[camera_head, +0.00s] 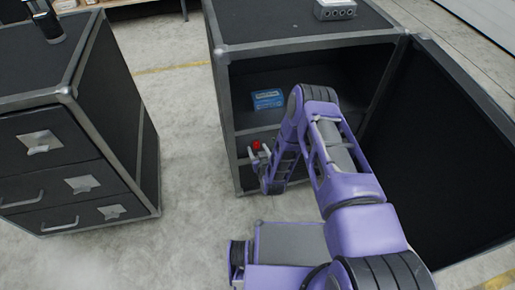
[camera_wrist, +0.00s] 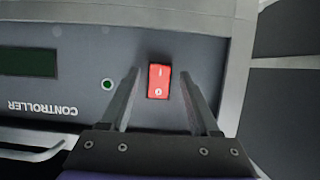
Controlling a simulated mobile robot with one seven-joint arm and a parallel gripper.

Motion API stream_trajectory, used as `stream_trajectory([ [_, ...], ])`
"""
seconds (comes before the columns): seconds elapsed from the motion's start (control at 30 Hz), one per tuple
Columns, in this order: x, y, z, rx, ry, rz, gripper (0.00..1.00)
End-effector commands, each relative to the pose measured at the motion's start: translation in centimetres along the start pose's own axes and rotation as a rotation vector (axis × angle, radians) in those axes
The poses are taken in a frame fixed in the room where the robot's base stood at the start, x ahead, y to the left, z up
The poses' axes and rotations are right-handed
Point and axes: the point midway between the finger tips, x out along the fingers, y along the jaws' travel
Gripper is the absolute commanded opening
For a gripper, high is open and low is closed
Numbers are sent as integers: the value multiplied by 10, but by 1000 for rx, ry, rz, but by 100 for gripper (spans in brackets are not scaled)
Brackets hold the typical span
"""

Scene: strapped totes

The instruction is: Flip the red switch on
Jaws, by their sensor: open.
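The red rocker switch (camera_wrist: 158,81) sits on the grey face of a controller (camera_wrist: 130,45) in the wrist view. Its I mark is at the top in the picture and its O mark at the bottom. I cannot tell which side is pressed in. My gripper (camera_wrist: 160,76) is open, with one finger to each side of the switch and apart from it in the picture. In the head view my gripper (camera_head: 258,152) is at the lower front of the open black cabinet (camera_head: 222,100). A small red thing (camera_head: 256,146) shows at its fingers; its shape is too small to tell.
The controller has a dark display (camera_wrist: 28,62), a green round light (camera_wrist: 107,85) and a handle (camera_wrist: 35,152). A blue box (camera_head: 267,98) lies on the cabinet's shelf. The cabinet door (camera_head: 445,150) stands open at right. A drawer unit (camera_head: 60,150) stands at left, with clear floor between.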

Motion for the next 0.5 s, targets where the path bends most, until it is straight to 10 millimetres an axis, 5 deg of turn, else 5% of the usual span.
stream_trajectory([
  [0.1, 0, 0, 0, 0, 0, 0, 62],
  [0.43, 0, 0, 0, 0, 0, 0, 3],
  [0.5, 0, 0, 0, 0, 0, 0, 0],
])
